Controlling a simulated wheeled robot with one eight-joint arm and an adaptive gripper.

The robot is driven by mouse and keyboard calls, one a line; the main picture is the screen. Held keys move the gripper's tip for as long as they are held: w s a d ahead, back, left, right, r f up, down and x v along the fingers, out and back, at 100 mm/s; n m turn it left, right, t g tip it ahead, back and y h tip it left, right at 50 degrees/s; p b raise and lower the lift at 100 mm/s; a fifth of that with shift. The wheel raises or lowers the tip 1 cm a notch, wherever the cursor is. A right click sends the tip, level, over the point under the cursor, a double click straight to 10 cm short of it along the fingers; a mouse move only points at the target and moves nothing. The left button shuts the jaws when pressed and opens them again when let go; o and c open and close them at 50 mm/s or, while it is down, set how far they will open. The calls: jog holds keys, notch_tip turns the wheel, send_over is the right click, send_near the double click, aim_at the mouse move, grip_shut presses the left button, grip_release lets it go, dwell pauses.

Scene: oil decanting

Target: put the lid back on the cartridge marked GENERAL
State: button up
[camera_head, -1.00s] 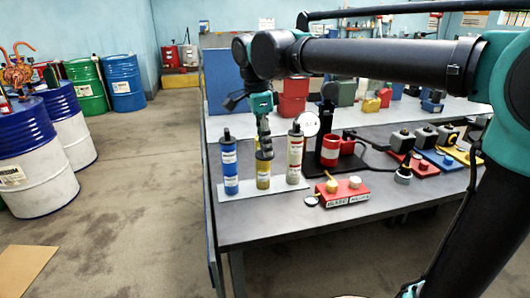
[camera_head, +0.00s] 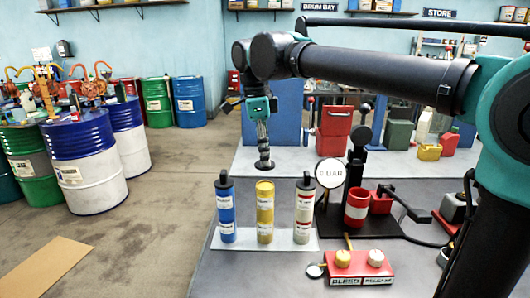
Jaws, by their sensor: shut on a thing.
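A yellow cartridge (camera_head: 265,215) stands upright between a blue cartridge (camera_head: 226,212) and a grey cartridge (camera_head: 303,212) on a pale plate (camera_head: 282,245). The blue and grey ones have dark lids on top; the yellow one shows a bare yellow top. The cartridge labels are too small to read. My gripper (camera_head: 263,146) points down and is shut on a dark round lid (camera_head: 264,165). In the picture the lid is just above the yellow cartridge, with a visible gap between them. How far the lid is in depth from the cartridge is hard to tell.
A round gauge reading 0 BAR (camera_head: 330,173) stands right of the grey cartridge, near a red cup (camera_head: 357,206). A red block marked BLEED and RELEASE (camera_head: 358,268) is in front. Bare bench (camera_head: 215,275) lies at front left; drums (camera_head: 85,160) stand far left.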

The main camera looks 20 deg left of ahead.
jog(key=shift+f, duration=2.7)
jog(key=shift+f, duration=0.2)
jog(key=o, duration=1.3)
jog(key=shift+r, duration=0.15)
jog(key=shift+r, duration=3.4)
jog(key=shift+c, duration=0.3)
grip_shut()
